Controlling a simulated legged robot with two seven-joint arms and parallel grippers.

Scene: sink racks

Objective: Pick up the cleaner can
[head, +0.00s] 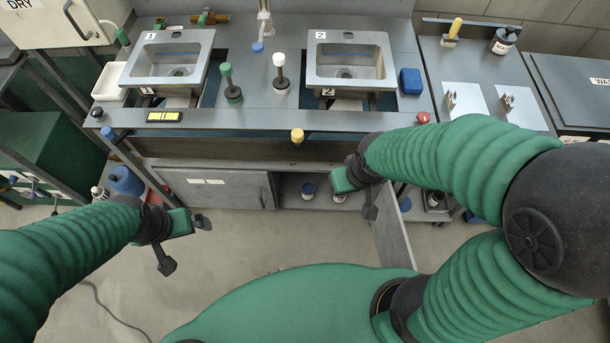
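Two small cans stand inside the open cabinet under sink 2: one with a dark blue top (308,190) and a second one (339,197) partly hidden by my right gripper. I cannot read a label on either, so I cannot tell which is the cleaner can. My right gripper (357,198) is at the cabinet opening, above and just right of the second can. Its fingers look apart, with nothing visible between them. My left gripper (188,245) is open and empty over the floor at the left, well away from the cans.
The cabinet's open door (393,232) stands to the right of my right gripper. The closed door (215,187) is on the left. The counter edge (250,121) with a yellow knob (297,135) overhangs the opening. A blue jug (126,181) stands at the left.

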